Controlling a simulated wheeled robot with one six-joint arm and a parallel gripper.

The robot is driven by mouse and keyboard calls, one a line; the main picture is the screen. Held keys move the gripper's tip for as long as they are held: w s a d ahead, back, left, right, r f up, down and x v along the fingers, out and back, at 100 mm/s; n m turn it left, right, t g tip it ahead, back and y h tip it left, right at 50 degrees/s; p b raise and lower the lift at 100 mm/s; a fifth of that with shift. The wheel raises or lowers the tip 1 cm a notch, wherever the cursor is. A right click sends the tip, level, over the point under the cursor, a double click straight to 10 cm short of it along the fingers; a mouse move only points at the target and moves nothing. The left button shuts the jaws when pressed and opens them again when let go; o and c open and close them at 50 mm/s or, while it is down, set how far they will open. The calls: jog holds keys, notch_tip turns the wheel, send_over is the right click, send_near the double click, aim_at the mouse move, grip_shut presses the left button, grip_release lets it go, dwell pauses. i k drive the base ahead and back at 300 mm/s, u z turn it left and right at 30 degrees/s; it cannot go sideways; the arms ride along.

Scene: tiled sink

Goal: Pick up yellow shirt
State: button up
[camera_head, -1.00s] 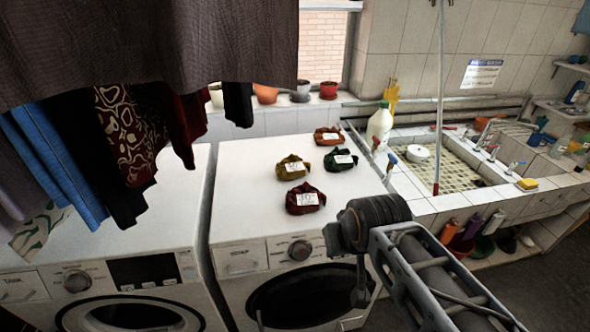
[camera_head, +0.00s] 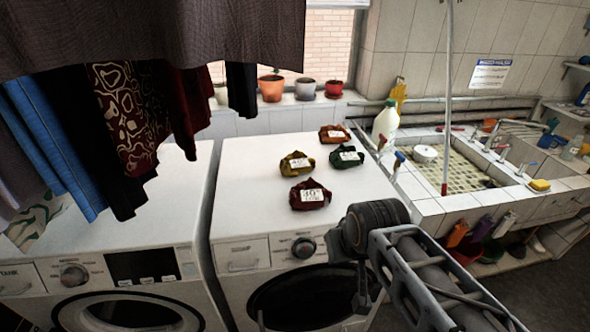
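The yellow shirt (camera_head: 296,164) is a small folded mustard bundle with a white label. It lies on top of the right washing machine (camera_head: 240,200). A dark red bundle (camera_head: 310,195) lies just in front of it, a green bundle (camera_head: 346,157) to its right, and an orange bundle (camera_head: 334,134) behind to the right. My arm reaches in from the lower right, in front of this machine and apart from the yellow shirt. The fingertips of my gripper are not clearly shown, so its opening cannot be told.
A left washing machine (camera_head: 150,220) stands beside it, with dark and blue clothes (camera_head: 45,140) hanging above. A white bottle (camera_head: 385,125) stands at the right back. A tiled sink (camera_head: 455,170) lies to the right. Flower pots (camera_head: 271,88) line the window sill.

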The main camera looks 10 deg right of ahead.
aim_at(297, 163)
jog(key=u, duration=3.3)
jog(key=k, duration=1.75)
jog(key=z, duration=2.2)
jog(key=i, duration=0.5)
